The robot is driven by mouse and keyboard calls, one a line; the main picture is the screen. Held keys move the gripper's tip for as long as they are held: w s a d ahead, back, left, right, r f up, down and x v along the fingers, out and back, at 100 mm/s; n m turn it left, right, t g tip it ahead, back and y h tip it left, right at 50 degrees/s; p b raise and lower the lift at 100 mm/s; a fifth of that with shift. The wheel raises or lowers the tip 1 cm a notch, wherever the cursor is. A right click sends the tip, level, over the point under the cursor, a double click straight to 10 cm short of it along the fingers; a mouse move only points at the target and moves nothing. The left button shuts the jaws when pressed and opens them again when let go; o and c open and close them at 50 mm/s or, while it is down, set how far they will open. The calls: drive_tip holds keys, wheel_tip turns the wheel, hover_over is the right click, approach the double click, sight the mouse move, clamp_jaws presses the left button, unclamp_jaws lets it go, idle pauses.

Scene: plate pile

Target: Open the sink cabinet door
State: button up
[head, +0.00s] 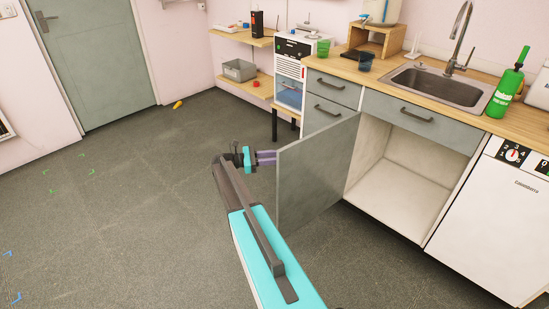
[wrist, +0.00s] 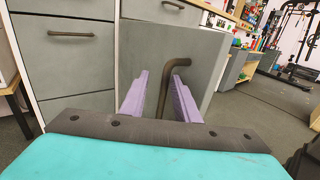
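The sink cabinet door (head: 312,175) is a grey panel that stands wide open, swung out from the cabinet under the sink. The cabinet interior (head: 395,190) is exposed and empty. My gripper (head: 268,157) is at the door's outer face, near its free edge; the fingertips are partly hidden behind the panel. In the wrist view the door (wrist: 212,62) is ahead, and its dark bar handle (wrist: 168,88) runs down between my purple fingers (wrist: 161,82). The fingers are apart, with a gap between the left finger and the handle.
Grey drawers (head: 328,113) stand left of the cabinet and a white dishwasher (head: 490,220) right of it. Above are the sink (head: 437,88) and a green bottle (head: 506,90). The floor (head: 130,220) to the left is mostly clear.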

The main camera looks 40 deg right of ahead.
drive_tip(key=shift+a+r, duration=0.1)
drive_tip(key=shift+a, duration=0.05)
drive_tip(key=shift+w+a, duration=0.1)
drive_tip(key=v, duration=1.3)
drive_tip(key=shift+w+a, duration=0.2)
drive_tip(key=shift+a, duration=0.1)
idle(0.3)
